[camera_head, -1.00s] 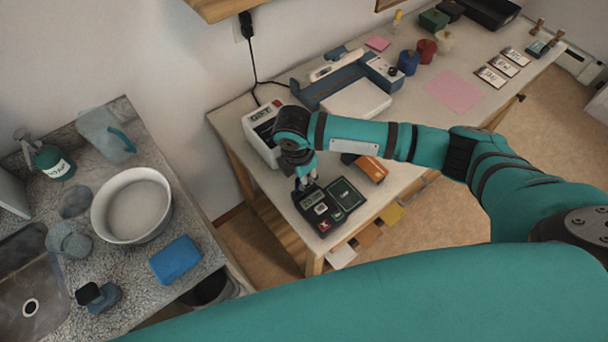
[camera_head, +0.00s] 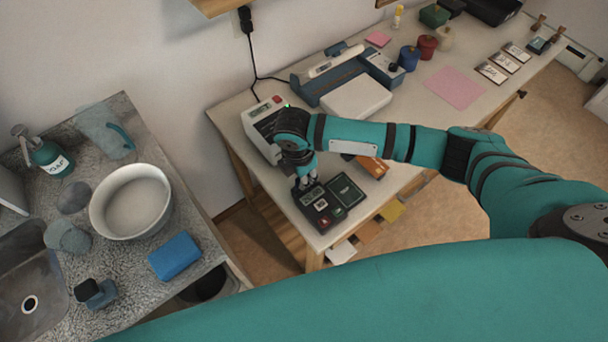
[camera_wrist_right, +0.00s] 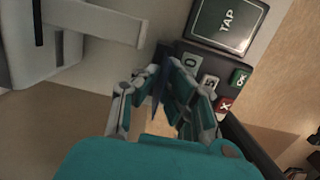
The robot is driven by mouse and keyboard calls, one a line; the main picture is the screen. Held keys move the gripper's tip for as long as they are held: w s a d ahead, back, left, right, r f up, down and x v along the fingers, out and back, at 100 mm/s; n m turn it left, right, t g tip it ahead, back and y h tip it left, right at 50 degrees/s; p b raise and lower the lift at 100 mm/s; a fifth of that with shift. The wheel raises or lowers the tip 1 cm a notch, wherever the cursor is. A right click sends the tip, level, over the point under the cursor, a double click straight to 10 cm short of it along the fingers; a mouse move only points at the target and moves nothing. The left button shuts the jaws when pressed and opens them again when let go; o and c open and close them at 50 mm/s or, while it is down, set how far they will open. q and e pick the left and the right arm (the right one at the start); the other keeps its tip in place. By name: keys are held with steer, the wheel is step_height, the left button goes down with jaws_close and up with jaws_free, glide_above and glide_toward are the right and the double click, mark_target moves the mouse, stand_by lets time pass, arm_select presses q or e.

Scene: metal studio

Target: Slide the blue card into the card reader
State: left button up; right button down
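The dark card reader (camera_head: 322,209) lies near the left front corner of the table, with small keys and a square pad marked TAP; its keys and pad (camera_wrist_right: 227,24) also show in the right wrist view. My right gripper (camera_head: 306,179) points down at the reader's back left edge. In the right wrist view my right gripper (camera_wrist_right: 162,68) is shut on a thin blue card (camera_wrist_right: 161,88), seen nearly edge-on beside the keys. I cannot tell whether the card touches the reader. In the head view the card is hidden. My left gripper is not in view.
A white machine (camera_head: 262,122) with a small display and green light stands just behind my right wrist. An orange item (camera_head: 371,167) lies right of the reader. A blue-grey device (camera_head: 340,77) stands farther back. A counter with a white bowl (camera_head: 131,202) is at left.

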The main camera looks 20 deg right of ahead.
stand_by(0.3)
steer(key=c, duration=1.4)
jaws_free()
steer(key=r, duration=0.4)
steer(key=a+r, duration=0.1)
steer(key=r, duration=0.7)
steer(key=shift+s+a, duration=0.2)
steer(key=shift+s, duration=0.05)
